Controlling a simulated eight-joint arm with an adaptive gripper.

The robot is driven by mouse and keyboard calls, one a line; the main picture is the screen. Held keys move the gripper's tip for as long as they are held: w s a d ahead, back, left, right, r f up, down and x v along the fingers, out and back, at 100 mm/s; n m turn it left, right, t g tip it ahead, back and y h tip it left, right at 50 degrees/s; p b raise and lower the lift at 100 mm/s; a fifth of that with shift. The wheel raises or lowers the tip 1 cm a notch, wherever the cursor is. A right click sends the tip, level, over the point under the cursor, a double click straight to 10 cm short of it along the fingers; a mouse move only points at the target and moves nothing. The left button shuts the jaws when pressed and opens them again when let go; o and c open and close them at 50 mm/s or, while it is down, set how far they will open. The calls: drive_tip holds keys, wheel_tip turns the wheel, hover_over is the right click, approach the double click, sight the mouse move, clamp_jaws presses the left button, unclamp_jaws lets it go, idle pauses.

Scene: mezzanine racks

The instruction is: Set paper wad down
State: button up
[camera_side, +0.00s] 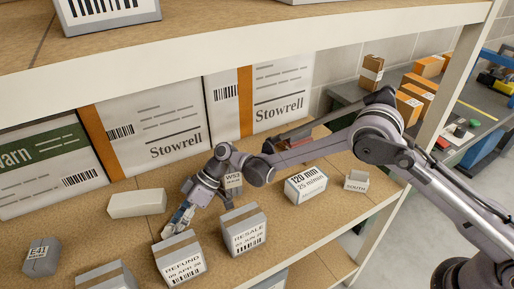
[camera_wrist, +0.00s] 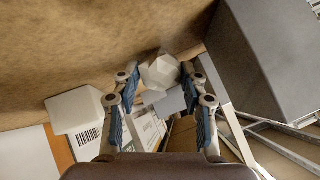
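The paper wad (camera_wrist: 160,73) is a crumpled, faceted white ball in the wrist view. In the side view my gripper (camera_side: 177,220) points down, low over the brown shelf board, just behind the REFUND box (camera_side: 180,262). A small pale bit at its tips there may be the wad, which is mostly hidden.
A white block (camera_side: 137,203) lies left of my gripper; the RESALE box (camera_side: 243,232) stands close on its right. Large Stowrell cartons (camera_side: 160,120) line the back. A dark box (camera_wrist: 265,60) fills the wrist view's right side. Bare board (camera_side: 100,240) shows at left.

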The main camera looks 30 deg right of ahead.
drive_tip(key=shift+c, duration=0.5)
wheel_tip(320, 180, up, 17)
drive_tip(key=w+d+m+t, duration=0.3)
drive_tip(key=w+d, duration=0.3)
drive_tip(key=d, duration=0.6)
drive_tip(key=w+d+m+t, duration=0.35)
drive_tip(key=w+d, duration=0.25)
drive_tip(key=d, duration=0.6)
drive_tip(key=w+d+m+t+h, duration=0.25)
drive_tip(key=d+m, duration=0.25)
drive_tip(key=d, duration=1.4)
drive_tip(key=w+a+f, duration=0.1)
drive_tip(key=a+f, duration=0.2)
drive_tip(key=f, duration=0.1)
drive_tip(key=w+a+f, duration=0.1)
drive_tip(key=a+f, duration=0.3)
drive_tip(key=w+a+f, duration=0.1)
drive_tip(key=a+f, duration=0.3)
drive_tip(key=shift+w+a+f, duration=0.25)
drive_tip(key=shift+w+f, duration=0.15)
drive_tip(key=shift+f, duration=1.95)
drive_tip(key=shift+f, duration=0.15)
